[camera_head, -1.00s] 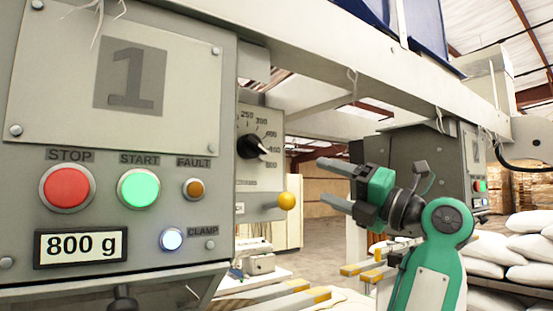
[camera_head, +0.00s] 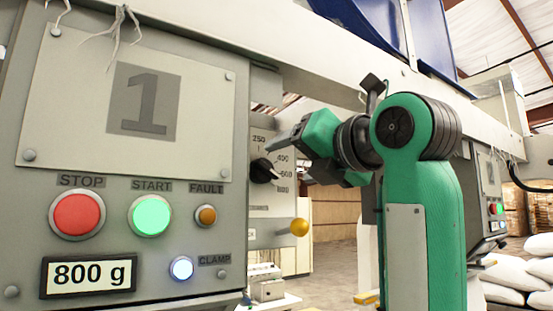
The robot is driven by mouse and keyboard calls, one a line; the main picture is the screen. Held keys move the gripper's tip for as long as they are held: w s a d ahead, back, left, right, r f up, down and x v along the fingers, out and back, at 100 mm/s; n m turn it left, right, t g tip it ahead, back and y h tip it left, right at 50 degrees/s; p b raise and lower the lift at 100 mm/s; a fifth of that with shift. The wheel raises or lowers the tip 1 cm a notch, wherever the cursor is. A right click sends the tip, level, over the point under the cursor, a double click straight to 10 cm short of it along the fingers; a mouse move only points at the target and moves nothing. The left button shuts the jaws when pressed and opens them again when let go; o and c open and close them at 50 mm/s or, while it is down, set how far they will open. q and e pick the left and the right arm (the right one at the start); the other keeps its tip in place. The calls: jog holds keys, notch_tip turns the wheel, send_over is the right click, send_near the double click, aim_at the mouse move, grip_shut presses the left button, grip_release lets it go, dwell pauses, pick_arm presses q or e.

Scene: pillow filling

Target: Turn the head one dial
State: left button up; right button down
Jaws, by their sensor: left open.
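The head one dial has a black knob (camera_head: 263,171) on a pale scale plate, to the right of the panel marked 1. Its pointer appears turned to the lower right, toward the high end of the scale. My left gripper (camera_head: 277,147), green and black, is open just right of the knob. One grey finger reaches across the upper right of the scale and covers some of its numbers. The other finger is hard to make out. I cannot tell whether the finger touches the knob. My right gripper is not in view.
The head one panel (camera_head: 35,185) carries a red STOP button (camera_head: 77,214), green START button (camera_head: 150,215) and an "800 g" display (camera_head: 89,276). A yellow ball knob (camera_head: 299,227) sticks out below the dial. A grey beam crosses above. White sacks (camera_head: 519,273) lie at right.

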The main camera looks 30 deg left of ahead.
aim_at(271, 167)
pick_arm(q)
jog(key=shift+p+x, duration=0.75)
jog(key=shift+x, duration=2.45)
jog(key=shift+c, duration=0.2)
jog(key=c, duration=1)
